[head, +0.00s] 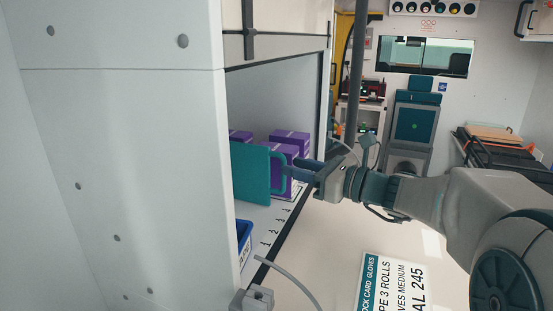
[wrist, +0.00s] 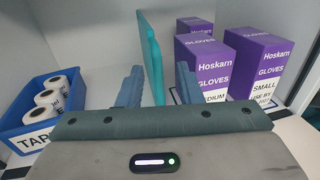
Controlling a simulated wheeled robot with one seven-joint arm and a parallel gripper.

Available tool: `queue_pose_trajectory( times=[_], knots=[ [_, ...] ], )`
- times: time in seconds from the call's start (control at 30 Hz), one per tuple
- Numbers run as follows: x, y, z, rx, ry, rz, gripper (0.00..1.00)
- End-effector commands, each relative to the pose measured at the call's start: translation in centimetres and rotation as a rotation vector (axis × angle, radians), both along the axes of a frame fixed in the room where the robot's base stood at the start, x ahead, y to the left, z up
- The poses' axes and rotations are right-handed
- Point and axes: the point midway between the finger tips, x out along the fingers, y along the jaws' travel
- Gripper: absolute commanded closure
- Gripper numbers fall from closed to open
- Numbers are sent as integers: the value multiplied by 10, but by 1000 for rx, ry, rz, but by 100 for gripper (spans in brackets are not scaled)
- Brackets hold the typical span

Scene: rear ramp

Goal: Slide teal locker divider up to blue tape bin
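The teal locker divider (head: 252,174) stands upright in the open locker, with a loop handle on its outer edge. In the wrist view the divider (wrist: 152,50) shows nearly edge-on, between my two fingers and closer to the right one. My gripper (head: 304,167) is at the handle side of the divider, fingers pointing into the locker. In the wrist view my gripper (wrist: 156,88) is open, with a clear gap left of the divider. I cannot tell whether a finger touches it. The blue tape bin (wrist: 18,138) holds white rolls, left of the divider and apart from it; the bin (head: 246,232) is partly hidden in the head view.
Purple glove boxes (wrist: 205,66) stand close on the right of the divider. Bare shelf lies between divider and bin. A numbered strip (head: 272,232) runs along the shelf's front edge. The white locker side wall (head: 130,150) blocks the left.

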Motion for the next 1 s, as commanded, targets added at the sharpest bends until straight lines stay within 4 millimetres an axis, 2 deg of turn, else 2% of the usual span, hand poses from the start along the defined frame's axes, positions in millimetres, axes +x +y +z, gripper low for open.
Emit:
queue_pose_trajectory(
  times=[0.1, 0.3, 0.7, 0.73, 0.83, 1.0],
  knots=[
    [12, 22, 1, 0, 1, 6, 67],
    [24, 44, 1, -1, -1, 6, 67],
    [28, 51, 0, -1, -1, 5, 67],
    [28, 51, 0, -1, -1, 5, 73],
    [29, 51, 0, -1, -1, 4, 100],
    [29, 49, 1, 0, -1, -1, 100]
  ],
)
